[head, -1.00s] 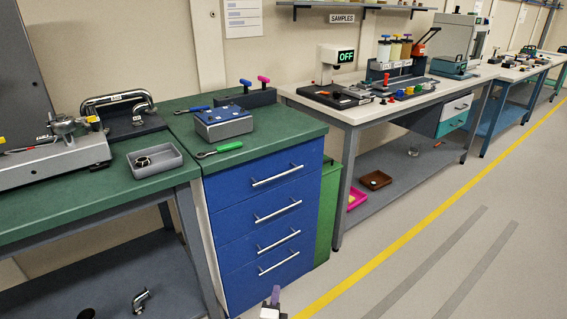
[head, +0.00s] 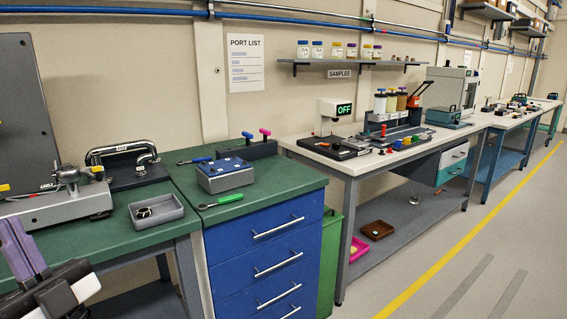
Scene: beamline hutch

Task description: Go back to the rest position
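My gripper (head: 22,248) is at the lower left of the head view, in front of the left green bench (head: 150,192). Part of it is cut off by the frame edge. A purple finger-like part points up and left from a dark and white body. I cannot make out a gap between two fingers, nor anything held. The gripper appears in front of the bench's front edge, close to the camera.
A grey tray (head: 156,213) with a small ring-like part sits on the green bench beside a grey metal device (head: 60,195). A blue-topped block (head: 225,174) and a green-handled wrench (head: 221,201) lie above blue drawers (head: 262,262). Floor at right (head: 500,250) is clear.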

